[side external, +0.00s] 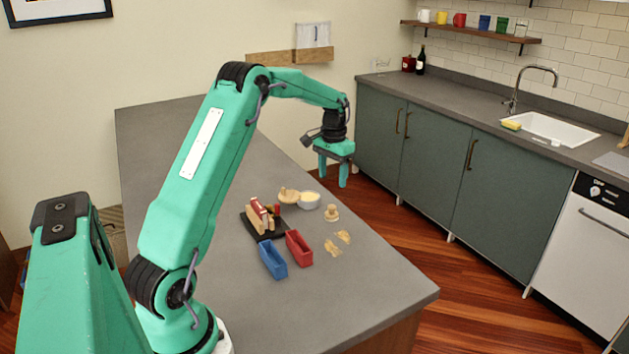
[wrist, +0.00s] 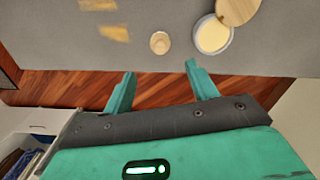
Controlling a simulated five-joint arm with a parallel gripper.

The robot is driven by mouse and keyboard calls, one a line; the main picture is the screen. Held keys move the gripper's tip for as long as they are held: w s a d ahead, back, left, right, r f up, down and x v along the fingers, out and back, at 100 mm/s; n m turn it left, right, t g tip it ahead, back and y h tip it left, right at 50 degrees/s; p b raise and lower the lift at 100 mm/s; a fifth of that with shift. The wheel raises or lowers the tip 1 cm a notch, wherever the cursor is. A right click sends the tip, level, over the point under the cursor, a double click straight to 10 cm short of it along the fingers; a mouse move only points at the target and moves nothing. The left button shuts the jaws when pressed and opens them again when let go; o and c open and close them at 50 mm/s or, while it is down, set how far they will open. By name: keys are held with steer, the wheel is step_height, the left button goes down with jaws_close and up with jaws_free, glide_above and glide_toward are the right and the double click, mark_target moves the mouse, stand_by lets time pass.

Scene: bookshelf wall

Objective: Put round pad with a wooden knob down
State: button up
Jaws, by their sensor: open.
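The round pad with a wooden knob (side external: 332,213) stands on the grey counter, knob up, near its edge. In the wrist view the pad (wrist: 160,43) lies beyond the fingertips, roughly in line with the gap between them. My gripper (side external: 333,174) is open and empty, raised above and behind the pad in the side view. Its two fingers also show apart in the wrist view (wrist: 160,70), with nothing between them. The pad is clear of both fingers.
A white bowl with pale contents (side external: 309,201) and a round wooden lid (side external: 289,195) are beside the pad. A red bin (side external: 299,248), a blue bin (side external: 273,260) and a dark rack (side external: 262,227) stand left. The counter's front is clear.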

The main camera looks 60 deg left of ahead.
stand_by(0.3)
steer(key=s+d+r+m+t, duration=0.1)
steer(key=s+d+r, duration=0.3)
steer(key=d+r, duration=0.35)
steer(key=s+d+r+t, duration=0.1)
steer(key=s+d+r, duration=0.45)
steer(key=d, duration=0.35)
steer(key=s+d+m+t, duration=0.1)
steer(key=s+d, duration=0.4)
steer(key=s, duration=0.3)
steer(key=s+d+m+t, duration=0.1)
steer(key=s+d+t, duration=0.1)
steer(key=s+d, duration=0.3)
steer(key=shift+s+d+f+t, duration=0.25)
steer(key=shift+s+d+t, duration=0.05)
steer(key=shift+s, duration=1.5)
steer(key=shift+o, duration=0.4)
steer(key=shift+w+r, duration=0.1)
steer(key=shift+w, duration=0.05)
